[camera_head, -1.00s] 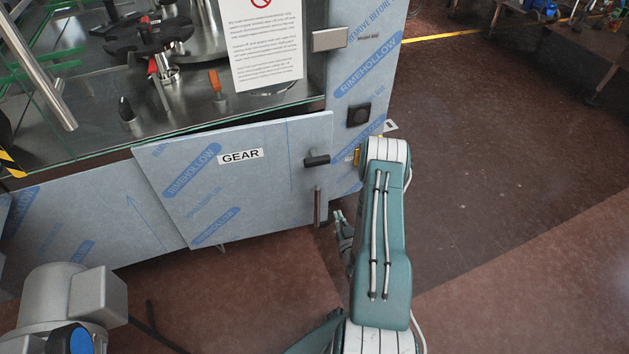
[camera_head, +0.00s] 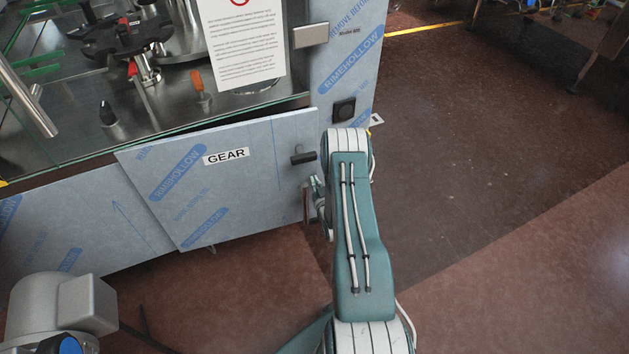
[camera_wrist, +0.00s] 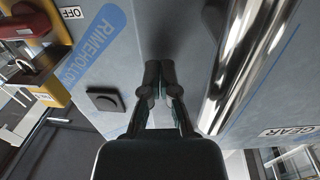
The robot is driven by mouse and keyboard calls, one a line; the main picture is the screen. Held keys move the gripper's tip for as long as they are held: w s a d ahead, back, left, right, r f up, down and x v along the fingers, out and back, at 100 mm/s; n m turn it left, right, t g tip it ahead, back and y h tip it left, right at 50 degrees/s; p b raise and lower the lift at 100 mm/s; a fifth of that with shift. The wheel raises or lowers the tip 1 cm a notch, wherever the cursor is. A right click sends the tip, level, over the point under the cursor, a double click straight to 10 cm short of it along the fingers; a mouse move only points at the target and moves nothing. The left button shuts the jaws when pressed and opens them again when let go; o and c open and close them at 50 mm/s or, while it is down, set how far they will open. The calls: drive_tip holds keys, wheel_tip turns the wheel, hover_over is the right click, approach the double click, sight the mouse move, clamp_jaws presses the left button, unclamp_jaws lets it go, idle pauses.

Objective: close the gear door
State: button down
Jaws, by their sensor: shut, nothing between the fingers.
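The gear door (camera_head: 235,185) is a blue-grey film-wrapped panel with a GEAR label (camera_head: 226,156). It stands ajar, its edges out of line with the cabinet front. A black latch knob (camera_head: 303,157) sits near its right edge. My gripper (camera_head: 318,190) is beside the door's lower right edge, partly hidden by my arm. In the wrist view my gripper (camera_wrist: 160,75) is shut and empty, its tips close to the cabinet's film-covered surface. A shiny metal bar (camera_wrist: 250,60) and the GEAR label (camera_wrist: 285,131) lie to its right. I cannot tell whether the tips touch anything.
The cabinet's right post carries a black square switch (camera_head: 343,110) and a metal bracket (camera_head: 310,35). The wrist view shows a red and yellow OFF switch with a padlock (camera_wrist: 38,70). Glass guards machinery above the door. Brown floor (camera_head: 480,150) to the right is open.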

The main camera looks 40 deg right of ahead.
drive_tip(key=shift+w+d, duration=0.15)
drive_tip(key=shift+w, duration=0.1)
